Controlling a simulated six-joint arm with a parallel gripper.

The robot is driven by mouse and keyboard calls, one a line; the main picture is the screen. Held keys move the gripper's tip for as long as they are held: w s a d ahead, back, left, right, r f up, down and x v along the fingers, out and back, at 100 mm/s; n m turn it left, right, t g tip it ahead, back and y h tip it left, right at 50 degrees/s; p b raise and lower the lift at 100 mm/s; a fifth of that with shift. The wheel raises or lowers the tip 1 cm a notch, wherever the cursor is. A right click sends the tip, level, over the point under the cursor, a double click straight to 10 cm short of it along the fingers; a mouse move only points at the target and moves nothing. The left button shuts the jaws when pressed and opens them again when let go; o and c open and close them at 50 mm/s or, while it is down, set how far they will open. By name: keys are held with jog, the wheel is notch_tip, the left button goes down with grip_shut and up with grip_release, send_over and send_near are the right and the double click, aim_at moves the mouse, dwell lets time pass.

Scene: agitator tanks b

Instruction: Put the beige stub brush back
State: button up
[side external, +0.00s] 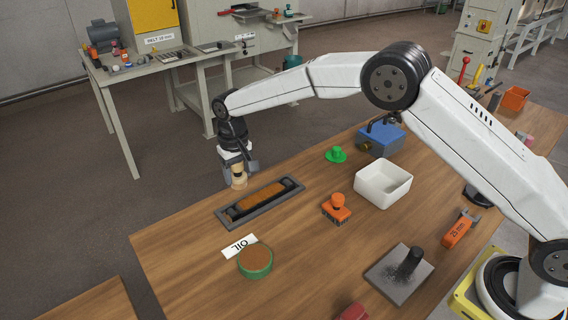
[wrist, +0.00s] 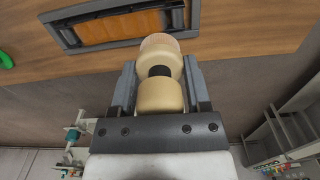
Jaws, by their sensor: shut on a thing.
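The beige stub brush (side external: 239,180) is in my gripper (side external: 238,171), which points down near the far edge of the wooden table. In the wrist view the brush (wrist: 160,96) shows a rounded beige knob, a dark neck and a paler round end between the two grey fingers of my gripper (wrist: 160,70). The brush is beside the far side of a grey-framed tray (side external: 290,194) with an orange-brown strip inside; the tray also shows in the wrist view (wrist: 68,36). I cannot tell how high the brush is above the table.
A green round tin (side external: 255,261) with brown contents sits by an OIL label (side external: 239,247). An orange-knobbed brush (side external: 337,210), a green knobbed piece (side external: 336,155), a white bin (side external: 383,187), a blue box (side external: 380,140) and a dark plate with a post (side external: 400,283) stand around.

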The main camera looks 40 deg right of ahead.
jog(key=s+d+m, duration=0.1)
jog(key=s+d, duration=0.2)
jog(key=s, duration=0.7)
jog(key=s+d+r+m, duration=0.1)
jog(key=s+d, duration=0.2)
jog(key=s, duration=0.6)
jog(key=s+d+r, duration=0.1)
jog(key=s+d, duration=0.2)
jog(key=s, duration=0.7)
jog(key=shift+s+d+r+m, duration=0.25)
jog(key=shift+s+d+m, duration=0.05)
jog(key=shift+s+m, duration=0.1)
jog(key=shift+w, duration=0.1)
jog(key=w+f, duration=0.2)
jog(key=w, duration=0.2)
jog(key=w+a+f, duration=0.1)
jog(key=w+f, duration=0.2)
jog(key=w, duration=0.1)
jog(key=w+a+f, duration=0.1)
jog(key=w+f, duration=0.2)
jog(key=w, duration=0.1)
jog(key=shift+w+a+f, duration=0.1)
jog(key=shift+a, duration=0.1)
jog(key=shift+w+a+f, duration=0.1)
jog(key=shift+w+f, duration=0.4)
jog(key=shift+f, duration=0.05)
jog(key=shift+f, duration=0.1)
jog(key=shift+w+f, duration=0.25)
jog(key=shift+f, duration=1.5)
